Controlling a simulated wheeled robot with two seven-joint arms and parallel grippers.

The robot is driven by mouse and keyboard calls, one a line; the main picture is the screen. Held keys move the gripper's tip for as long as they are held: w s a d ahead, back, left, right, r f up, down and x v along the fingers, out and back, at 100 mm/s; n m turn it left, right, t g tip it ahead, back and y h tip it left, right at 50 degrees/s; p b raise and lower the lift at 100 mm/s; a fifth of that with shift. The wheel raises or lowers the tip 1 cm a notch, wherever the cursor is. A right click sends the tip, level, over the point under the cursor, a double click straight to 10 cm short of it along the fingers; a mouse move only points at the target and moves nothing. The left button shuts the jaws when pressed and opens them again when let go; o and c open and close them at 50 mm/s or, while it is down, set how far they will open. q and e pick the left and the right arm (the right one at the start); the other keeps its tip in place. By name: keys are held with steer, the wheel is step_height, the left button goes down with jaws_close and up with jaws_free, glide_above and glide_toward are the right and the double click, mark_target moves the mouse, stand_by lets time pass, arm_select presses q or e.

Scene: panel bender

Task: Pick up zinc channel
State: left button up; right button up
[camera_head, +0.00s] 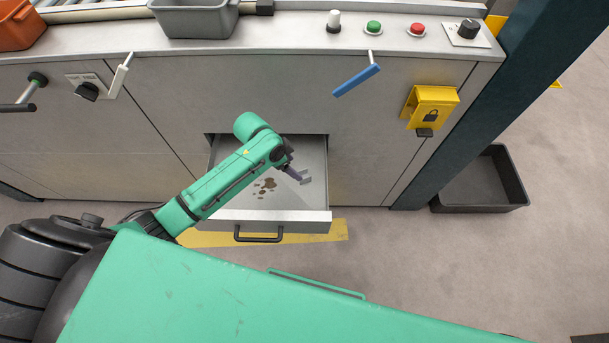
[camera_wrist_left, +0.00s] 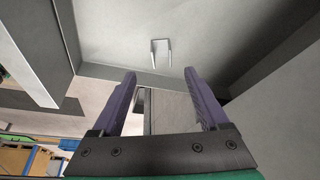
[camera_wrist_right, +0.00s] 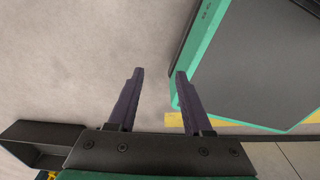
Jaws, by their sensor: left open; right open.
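The zinc channel (camera_wrist_left: 161,52) shows in the left wrist view as a small U-shaped grey piece on the floor of the open drawer, beyond the fingertips. In the head view a small grey piece that looks like it (camera_head: 305,177) lies beside the gripper. My left gripper (camera_head: 294,173) is inside the drawer (camera_head: 308,215), with its purple fingers (camera_wrist_left: 160,75) apart and empty. The fingers partly hide that area in the head view. My right gripper (camera_wrist_right: 159,73) is open and empty above the bare floor, away from the drawer; the head view does not show it.
Brown stains (camera_head: 266,186) mark the drawer bottom. The drawer has a black front handle (camera_head: 258,238). A blue lever (camera_head: 356,80) and yellow lock box (camera_head: 431,106) stick out of the machine front. A black bin (camera_head: 483,203) stands on the floor at right.

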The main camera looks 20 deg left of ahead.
mark_target(302, 172)
arm_select(q)
steer(key=b+x, duration=0.1)
steer(key=x, duration=0.6)
steer(key=shift+w+d+f, duration=0.1)
steer(key=shift+w, duration=0.1)
steer(key=shift+f, duration=0.2)
steer(key=shift+c, duration=0.3)
arm_select(e)
steer(key=shift+w+d+f, duration=0.1)
steer(key=shift+w+f, duration=0.2)
steer(key=shift+w, duration=0.3)
steer(key=shift+w+d+f, duration=0.1)
steer(key=shift+w+f, duration=0.2)
steer(key=shift+w, duration=0.25)
arm_select(q)
steer(key=shift+r, duration=0.1)
jaws_close()
arm_select(e)
steer(key=shift+s, duration=0.2)
arm_select(q)
steer(key=shift+r, duration=0.1)
